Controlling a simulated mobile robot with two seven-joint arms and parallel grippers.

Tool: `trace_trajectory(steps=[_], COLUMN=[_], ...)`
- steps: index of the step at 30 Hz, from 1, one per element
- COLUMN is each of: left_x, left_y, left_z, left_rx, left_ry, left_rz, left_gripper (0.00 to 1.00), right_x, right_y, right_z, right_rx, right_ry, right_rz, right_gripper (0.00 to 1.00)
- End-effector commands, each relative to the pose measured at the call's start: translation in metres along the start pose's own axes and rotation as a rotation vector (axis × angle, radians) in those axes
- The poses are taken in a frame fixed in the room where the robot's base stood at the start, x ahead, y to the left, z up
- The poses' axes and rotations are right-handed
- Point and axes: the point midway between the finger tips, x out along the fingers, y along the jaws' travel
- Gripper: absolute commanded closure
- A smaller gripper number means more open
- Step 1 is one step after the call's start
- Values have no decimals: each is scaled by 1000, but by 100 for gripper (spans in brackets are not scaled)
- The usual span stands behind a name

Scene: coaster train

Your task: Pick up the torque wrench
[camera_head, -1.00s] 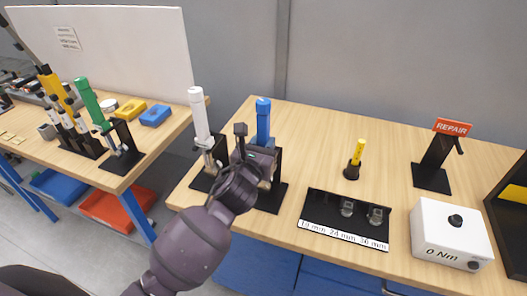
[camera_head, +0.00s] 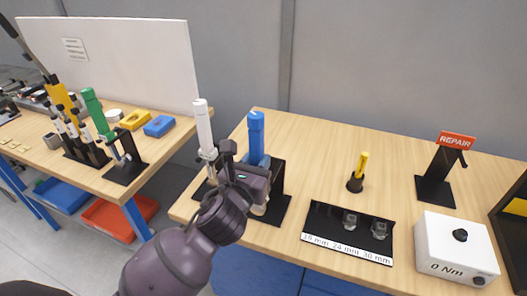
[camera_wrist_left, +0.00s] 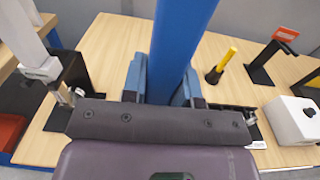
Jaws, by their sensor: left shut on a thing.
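The blue torque wrench (camera_head: 256,137) stands upright at its black holder (camera_head: 279,178) on the right-hand wooden table. My left gripper (camera_head: 243,170) is shut on the blue wrench. In the left wrist view the blue shaft (camera_wrist_left: 178,45) rises between the two fingers (camera_wrist_left: 164,88). The wrench's lower end is mostly hidden behind my gripper. A white torque wrench (camera_head: 204,128) stands in a holder just left of it, and a green one (camera_head: 96,110) stands on the left table. My right gripper is not in view.
A yellow-handled tool (camera_head: 358,172), a black socket tray (camera_head: 330,214), a REPAIR sign stand (camera_head: 437,180) and a white 0 Nm box (camera_head: 452,240) are to the right. Bare tabletop (camera_head: 312,165) lies between the blue wrench and the yellow tool.

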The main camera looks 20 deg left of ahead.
Motion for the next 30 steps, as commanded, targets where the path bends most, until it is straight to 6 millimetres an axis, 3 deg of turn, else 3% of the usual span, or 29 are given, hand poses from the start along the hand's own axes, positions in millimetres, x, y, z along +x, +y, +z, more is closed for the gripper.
trace_trajectory(steps=[6,15,21,30], left_x=[-52,-100,-114,-117], left_y=[0,0,0,0], left_z=[1,1,2,2], left_rx=[-1,-1,-2,-2], left_ry=[-3,-3,-4,-5], left_rz=[-2,-1,-1,-1], left_gripper=[100,100,100,100], right_x=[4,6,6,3], right_y=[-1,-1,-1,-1], right_z=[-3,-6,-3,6], right_rx=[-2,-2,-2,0], right_ry=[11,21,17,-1], right_rz=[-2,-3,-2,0], right_gripper=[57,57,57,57])
